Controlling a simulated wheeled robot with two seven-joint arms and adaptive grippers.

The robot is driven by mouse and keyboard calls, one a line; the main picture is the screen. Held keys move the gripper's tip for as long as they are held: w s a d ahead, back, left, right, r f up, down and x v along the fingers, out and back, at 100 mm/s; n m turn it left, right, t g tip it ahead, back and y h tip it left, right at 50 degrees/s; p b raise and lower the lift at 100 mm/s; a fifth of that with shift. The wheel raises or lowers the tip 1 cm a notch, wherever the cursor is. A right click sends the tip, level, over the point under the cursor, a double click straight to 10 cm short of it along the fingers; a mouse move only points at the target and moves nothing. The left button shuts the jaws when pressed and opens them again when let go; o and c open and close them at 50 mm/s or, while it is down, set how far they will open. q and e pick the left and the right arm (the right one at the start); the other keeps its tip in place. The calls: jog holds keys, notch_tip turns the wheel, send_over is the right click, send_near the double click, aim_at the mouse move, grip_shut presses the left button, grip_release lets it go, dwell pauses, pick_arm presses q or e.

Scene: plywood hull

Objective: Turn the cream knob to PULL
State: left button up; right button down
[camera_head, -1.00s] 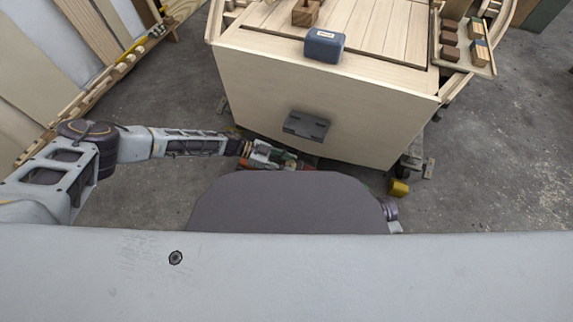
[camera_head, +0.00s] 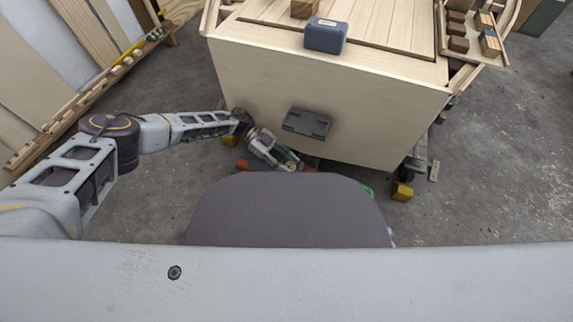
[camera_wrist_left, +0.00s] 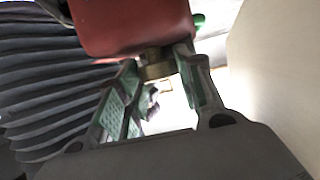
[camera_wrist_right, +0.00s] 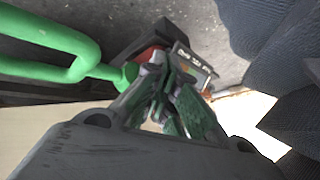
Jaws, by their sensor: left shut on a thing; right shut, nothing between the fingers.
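My left gripper (camera_head: 290,165) is low in front of the plywood hull, partly hidden by my own body. In the left wrist view its green-padded fingers close on a small tan-brown round piece (camera_wrist_left: 156,66) under a red block (camera_wrist_left: 130,25). I cannot tell whether this piece is the cream knob; no clearly cream knob or PULL mark shows. My right gripper (camera_wrist_right: 176,78) is shut and empty in the right wrist view. Its fingertips are near a dark plate with pale lettering (camera_wrist_right: 191,66), which is too small to read. The head view hides the right gripper.
The hull's flat plywood end (camera_head: 240,85) stands in front, with a dark grey box (camera_head: 306,124) on it and a blue box (camera_head: 325,36) on top. A green looped handle (camera_wrist_right: 50,40) is close to my right gripper. A yellow block (camera_head: 402,191) lies on the floor at right.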

dwell(0.4)
pick_arm(q)
jog(key=o, duration=1)
jog(key=shift+w+a, duration=0.1)
jog(key=v, duration=1.1)
jog(key=shift+w+a+r, duration=0.2)
jog(key=shift+d, duration=0.1)
